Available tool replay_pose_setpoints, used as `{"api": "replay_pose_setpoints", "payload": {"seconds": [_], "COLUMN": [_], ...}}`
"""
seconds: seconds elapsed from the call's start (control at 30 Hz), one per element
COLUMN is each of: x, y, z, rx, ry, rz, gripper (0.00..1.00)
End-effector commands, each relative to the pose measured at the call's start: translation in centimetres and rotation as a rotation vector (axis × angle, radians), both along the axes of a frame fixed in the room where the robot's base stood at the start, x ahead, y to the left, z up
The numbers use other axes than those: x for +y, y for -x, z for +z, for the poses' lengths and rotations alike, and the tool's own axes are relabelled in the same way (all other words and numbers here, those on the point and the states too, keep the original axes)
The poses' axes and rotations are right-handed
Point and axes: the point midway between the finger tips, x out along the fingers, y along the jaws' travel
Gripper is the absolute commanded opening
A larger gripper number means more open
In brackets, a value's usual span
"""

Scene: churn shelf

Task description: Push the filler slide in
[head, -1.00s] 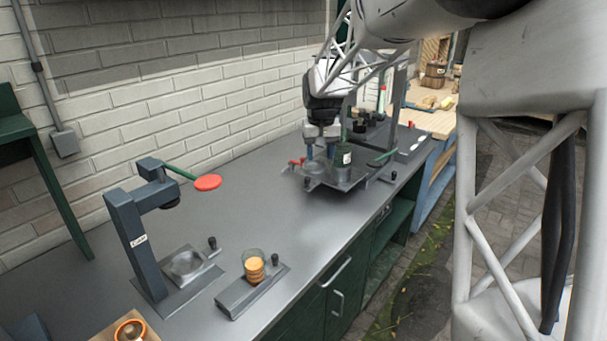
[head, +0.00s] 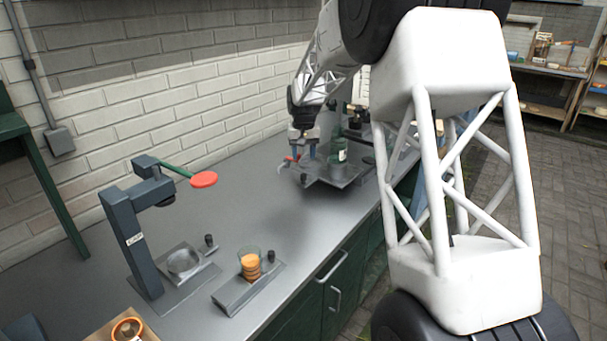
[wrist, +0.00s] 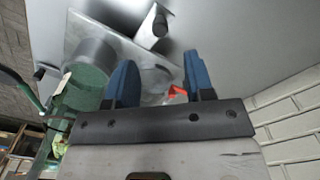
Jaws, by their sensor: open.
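The filler station stands toward the far end of the counter, with a green labelled container (head: 340,151) above a grey metal plate (head: 346,174). I cannot tell which part of it is the slide. My gripper (head: 304,151) is pointed down at the left of the green container. In the wrist view my gripper (wrist: 160,80) has its two blue fingers apart with no solid thing held. A clear round shape lies beyond and between them, and a red handle (wrist: 177,92) shows beside the right finger. The plate (wrist: 112,38) shows past the fingers; contact cannot be told.
A dark press (head: 128,235) with a red-ended green lever stands at the near left. In front of it is a glass with orange discs (head: 250,265) on a grey block with a black knob. A brick wall runs behind; the counter's middle is clear.

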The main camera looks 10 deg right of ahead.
Motion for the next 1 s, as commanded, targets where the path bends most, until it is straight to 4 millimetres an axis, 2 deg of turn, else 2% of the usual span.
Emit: {"api": "replay_pose_setpoints", "payload": {"seconds": [0.17, 0.37, 0.8, 1.0], "x": [0.0, 0.0, 0.0, 0.0], "y": [0.0, 0.1, 0.1, 0.0], "z": [-0.2, -1.3, -6.2, -7.6], "rx": [0.0, 0.002, 0.002, 0.001], "ry": [0.0, 0.0, 0.0, 0.0], "rz": [0.0, 0.0, 0.0, 0.0], "gripper": [0.48, 0.48, 0.48, 0.48]}}
